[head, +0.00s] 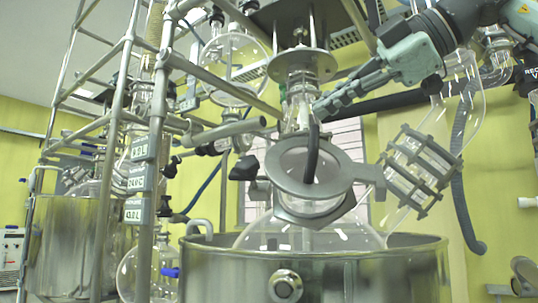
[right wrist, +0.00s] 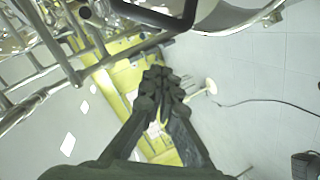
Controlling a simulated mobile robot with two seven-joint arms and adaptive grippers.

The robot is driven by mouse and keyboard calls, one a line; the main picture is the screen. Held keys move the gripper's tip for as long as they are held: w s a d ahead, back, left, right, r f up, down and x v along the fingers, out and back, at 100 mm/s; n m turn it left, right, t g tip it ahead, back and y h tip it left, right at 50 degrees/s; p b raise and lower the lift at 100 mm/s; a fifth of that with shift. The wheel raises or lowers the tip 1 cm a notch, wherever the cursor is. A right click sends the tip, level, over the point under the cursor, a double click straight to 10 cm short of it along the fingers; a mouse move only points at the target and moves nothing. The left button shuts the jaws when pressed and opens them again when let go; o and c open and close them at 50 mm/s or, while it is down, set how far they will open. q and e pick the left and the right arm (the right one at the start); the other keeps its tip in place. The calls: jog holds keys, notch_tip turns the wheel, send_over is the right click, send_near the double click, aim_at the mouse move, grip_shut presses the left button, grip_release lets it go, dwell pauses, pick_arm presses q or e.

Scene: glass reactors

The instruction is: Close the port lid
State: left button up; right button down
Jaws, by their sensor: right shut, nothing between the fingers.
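A round grey port ring with a glass middle (head: 281,182) stands tilted at the front of the glass reactor vessel (head: 340,240) in the head view. A black curved handle (head: 312,155) crosses it. I cannot tell clearly which part is the lid and which the port rim. My right gripper (head: 318,110) comes in from the upper right, just above the ring and handle; it looks apart from them. In the right wrist view its dark fingers (right wrist: 160,82) are together and empty. A black bar (right wrist: 140,17) and a metal rim (right wrist: 225,22) show above them. My left gripper is not in view.
A steel pot (head: 360,275) surrounds the vessel's lower part. A metal rod frame (head: 125,85) stands at left, with another steel pot (head: 70,240) behind. A clamped glass neck (head: 415,170) and a dark hose (head: 465,215) are close on the right.

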jog(key=p, duration=0.2)
send_over(280, 181)
jog(key=s, duration=0.1)
notch_tip(280, 181, down, 5)
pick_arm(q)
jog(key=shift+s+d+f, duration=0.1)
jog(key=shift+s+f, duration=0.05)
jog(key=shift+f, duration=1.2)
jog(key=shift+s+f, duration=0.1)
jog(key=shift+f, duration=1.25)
pick_arm(e)
jog(key=shift+w+f+m, duration=0.4)
jog(key=shift+w, duration=0.1)
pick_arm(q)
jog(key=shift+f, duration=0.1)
pick_arm(e)
jog(key=shift+f, duration=0.1)
